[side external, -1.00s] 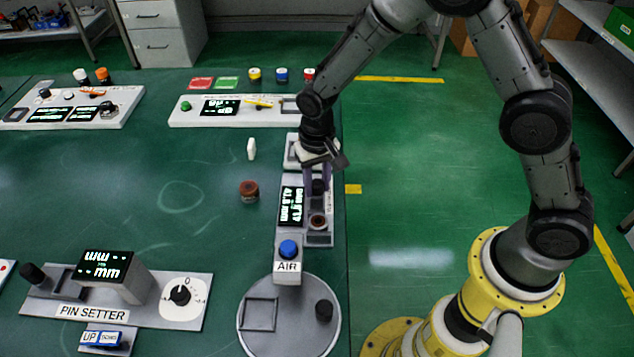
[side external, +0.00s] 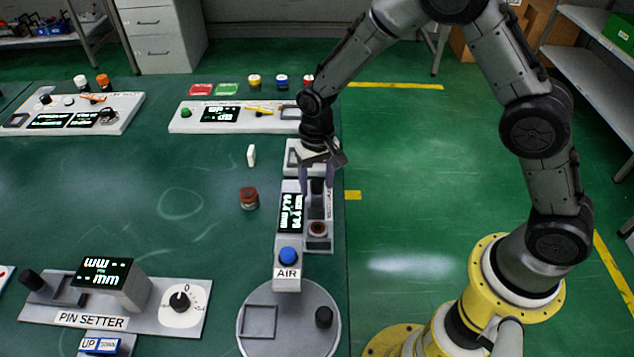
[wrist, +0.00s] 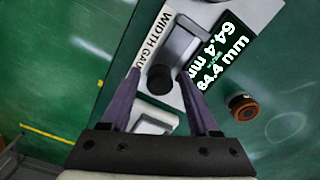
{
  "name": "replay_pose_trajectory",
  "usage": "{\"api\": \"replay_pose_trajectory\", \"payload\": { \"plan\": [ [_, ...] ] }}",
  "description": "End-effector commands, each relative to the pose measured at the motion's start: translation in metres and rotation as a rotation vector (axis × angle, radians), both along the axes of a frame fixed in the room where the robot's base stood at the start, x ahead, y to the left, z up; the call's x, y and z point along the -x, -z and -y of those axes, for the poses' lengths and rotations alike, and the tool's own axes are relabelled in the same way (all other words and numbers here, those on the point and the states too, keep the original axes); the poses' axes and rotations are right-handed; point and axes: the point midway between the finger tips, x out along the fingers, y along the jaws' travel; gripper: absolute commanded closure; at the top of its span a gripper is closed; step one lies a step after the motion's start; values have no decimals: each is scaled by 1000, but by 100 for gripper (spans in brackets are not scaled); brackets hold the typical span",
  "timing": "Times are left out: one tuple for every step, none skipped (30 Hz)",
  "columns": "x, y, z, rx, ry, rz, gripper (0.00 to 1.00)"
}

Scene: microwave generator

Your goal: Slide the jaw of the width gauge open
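The width gauge is a light grey unit whose "WIDTH GAU" label (wrist: 152,35) shows in the wrist view. Its lit display (wrist: 222,62) reads 64.4 mm; the display (side external: 291,211) also shows in the side view. A black knob (wrist: 160,80) stands on the gauge's sliding jaw; it shows between my fingers in the side view (side external: 317,186). My gripper (wrist: 159,75) is open, with one purple finger on each side of the knob and narrow gaps visible. A brown round piece (side external: 317,229) sits in the gauge's slot below the knob.
A loose brown cylinder (side external: 249,198) stands left of the gauge, with a white upright piece (side external: 251,155) behind it. A blue AIR button (side external: 288,256) and round plate (side external: 258,344) lie in front. The pin setter (side external: 180,298) is front left. The table's right edge is close.

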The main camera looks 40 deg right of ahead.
Motion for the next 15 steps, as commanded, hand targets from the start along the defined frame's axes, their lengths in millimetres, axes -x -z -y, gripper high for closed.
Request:
{"api": "replay_pose_trajectory", "payload": {
  "plan": [
    [0,0,0,0,0,-1,33],
    [0,1,0,1,0,-1,33],
    [0,1,0,1,0,-1,33],
    [1,1,0,1,0,-1,33],
    [1,1,0,1,0,-1,33],
    [1,1,0,0,0,-2,33],
    [1,1,0,0,0,-2,33],
    [1,1,0,0,0,-2,33],
    [1,0,0,1,0,-1,33],
    [0,-1,0,0,0,-1,33],
    [0,-3,0,0,0,0,33],
    [0,-6,0,-1,0,1,33],
    [0,-9,0,-1,0,1,33],
    [0,-13,0,-1,0,1,33],
    [-1,-20,0,-1,0,3,33]
  ]
}}
